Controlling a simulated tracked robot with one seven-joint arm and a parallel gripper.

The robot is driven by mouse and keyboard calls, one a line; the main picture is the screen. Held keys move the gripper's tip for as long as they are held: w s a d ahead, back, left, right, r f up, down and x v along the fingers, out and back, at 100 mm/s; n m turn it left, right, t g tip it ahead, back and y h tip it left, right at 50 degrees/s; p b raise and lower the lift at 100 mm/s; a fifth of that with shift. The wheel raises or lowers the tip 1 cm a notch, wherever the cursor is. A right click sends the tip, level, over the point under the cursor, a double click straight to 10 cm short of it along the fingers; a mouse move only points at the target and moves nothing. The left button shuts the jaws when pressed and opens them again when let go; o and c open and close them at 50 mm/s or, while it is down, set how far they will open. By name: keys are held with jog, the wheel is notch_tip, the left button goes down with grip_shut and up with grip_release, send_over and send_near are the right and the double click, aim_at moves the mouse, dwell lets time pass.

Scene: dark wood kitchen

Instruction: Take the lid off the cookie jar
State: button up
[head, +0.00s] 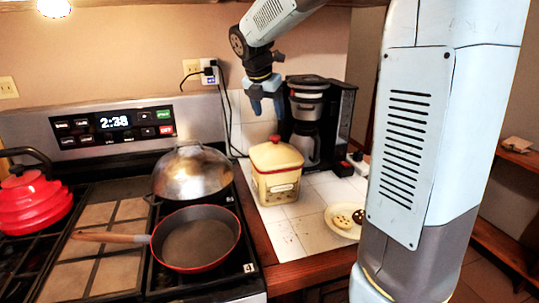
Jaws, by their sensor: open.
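The cookie jar (277,185) stands upright on the white tiled counter, right of the stove. It is a yellowish square jar with a label on its front. Its cream lid (276,158) with a red knob (275,139) sits on top. My gripper (265,112) hangs above the jar, slightly to its left in the picture, with its blue fingers pointing down. It is open and empty, apart from the knob.
A coffee maker (312,120) stands behind and right of the jar. A plate (337,224) with cookies is at the right. The stove holds a red pan (197,239), a domed metal lid (190,172) and a red kettle (32,199). Cords hang from the wall outlet (209,72).

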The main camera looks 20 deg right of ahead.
aim_at(275, 136)
jog(key=x, duration=0.9)
jog(key=shift+w+d+f, duration=0.15)
jog(key=shift+d+f, duration=0.1)
jog(key=shift+f, duration=0.05)
jog(key=shift+c, duration=0.2)
grip_shut()
dwell(0.4)
